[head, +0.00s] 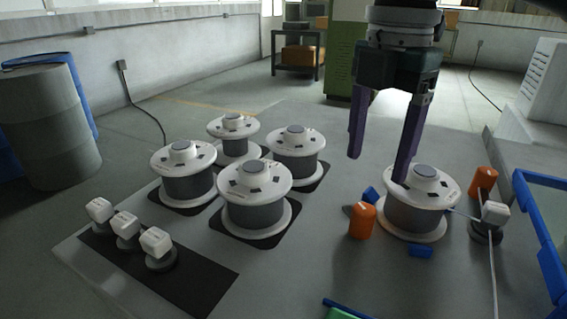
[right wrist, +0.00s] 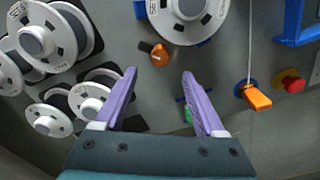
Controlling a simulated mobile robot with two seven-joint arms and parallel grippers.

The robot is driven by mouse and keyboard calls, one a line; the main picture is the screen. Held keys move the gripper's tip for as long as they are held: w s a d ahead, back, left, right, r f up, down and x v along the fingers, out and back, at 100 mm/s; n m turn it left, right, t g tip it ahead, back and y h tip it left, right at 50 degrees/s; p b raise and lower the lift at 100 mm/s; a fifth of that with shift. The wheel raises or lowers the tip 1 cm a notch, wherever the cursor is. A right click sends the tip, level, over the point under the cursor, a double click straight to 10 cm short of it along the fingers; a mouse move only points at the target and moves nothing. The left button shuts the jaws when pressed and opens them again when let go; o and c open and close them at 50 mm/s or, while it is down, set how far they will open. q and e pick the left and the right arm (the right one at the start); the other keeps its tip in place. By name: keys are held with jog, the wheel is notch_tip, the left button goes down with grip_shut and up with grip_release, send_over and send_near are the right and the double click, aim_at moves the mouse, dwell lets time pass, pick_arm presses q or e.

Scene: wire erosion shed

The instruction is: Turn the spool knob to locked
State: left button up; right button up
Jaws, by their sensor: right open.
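A white-flanged spool (head: 425,187) with a grey winding stands at the right in the head view; part of it shows at the top of the right wrist view (right wrist: 190,8). An upright orange knob (head: 362,221) is beside its front left; in the right wrist view this looks like the orange knob (right wrist: 160,55) on a dark round base. Its turn position is hard to read. My right gripper (head: 379,168) is open and empty, its purple fingers pointing down above the spool's left side. In the right wrist view the knob lies just beyond the fingertips (right wrist: 160,73). My left gripper is out of view.
Several other spools (head: 255,184) stand on dark pads at left. White blocks (head: 126,224) sit on a black strip. A thread runs from the right spool past a white block (head: 496,212). A blue frame (head: 545,245) borders the right. A red button (right wrist: 291,86) shows in the wrist view.

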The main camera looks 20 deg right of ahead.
aim_at(365, 209)
notch_tip(365, 209, down, 9)
jog(key=shift+r+b, duration=0.2)
jog(key=shift+b, duration=0.15)
grip_shut()
dwell(0.5)
